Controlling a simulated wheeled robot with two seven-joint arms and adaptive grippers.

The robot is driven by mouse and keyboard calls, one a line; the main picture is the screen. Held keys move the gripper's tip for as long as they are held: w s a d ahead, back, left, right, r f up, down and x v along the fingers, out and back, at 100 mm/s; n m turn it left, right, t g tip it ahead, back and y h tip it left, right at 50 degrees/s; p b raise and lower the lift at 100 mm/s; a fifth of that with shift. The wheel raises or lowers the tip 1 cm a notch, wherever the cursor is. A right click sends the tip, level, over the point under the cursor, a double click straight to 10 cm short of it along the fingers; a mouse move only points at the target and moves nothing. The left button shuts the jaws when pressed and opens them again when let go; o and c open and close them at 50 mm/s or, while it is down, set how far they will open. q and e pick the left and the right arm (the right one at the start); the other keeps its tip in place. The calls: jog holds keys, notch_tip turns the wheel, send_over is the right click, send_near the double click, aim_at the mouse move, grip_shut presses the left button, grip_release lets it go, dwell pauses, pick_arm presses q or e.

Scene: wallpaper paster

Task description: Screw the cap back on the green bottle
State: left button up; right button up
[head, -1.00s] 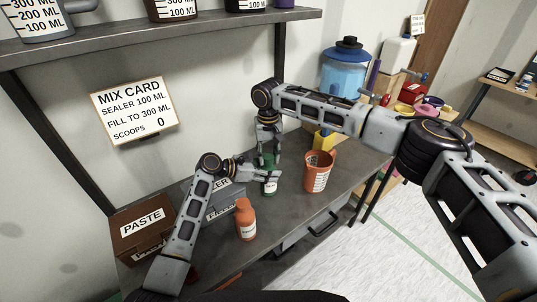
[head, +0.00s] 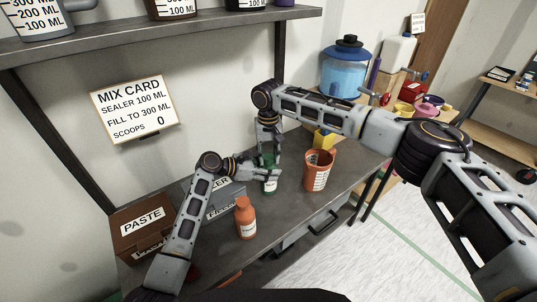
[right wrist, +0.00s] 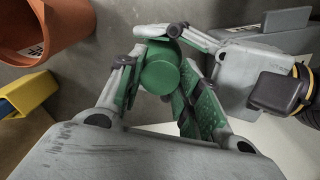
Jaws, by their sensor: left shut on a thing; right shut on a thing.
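The green bottle (head: 270,187) stands upright on the workbench in the head view, its upper part mostly hidden by my grippers. My left gripper (head: 268,173) reaches in from the left and is shut around the bottle. My right gripper (head: 269,157) points down from above and is shut on the green cap, at the top of the bottle. In the right wrist view the round green cap (right wrist: 160,75) sits between my right fingers, with my left gripper coming in from the right. I cannot tell how far the cap is seated on the bottle.
An orange bottle (head: 245,218) stands in front of the green one. An orange measuring cup (head: 317,172) stands close on the right, with a yellow object (head: 323,139) behind it. A brown paste box (head: 140,228) and a grey box (head: 222,203) are on the left.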

jog(key=shift+f, duration=0.15)
dwell(0.3)
jog(key=shift+m, duration=0.3)
jog(key=m, duration=0.3)
jog(key=shift+m, duration=0.4)
jog(key=m, duration=0.5)
jog(key=shift+m, duration=0.4)
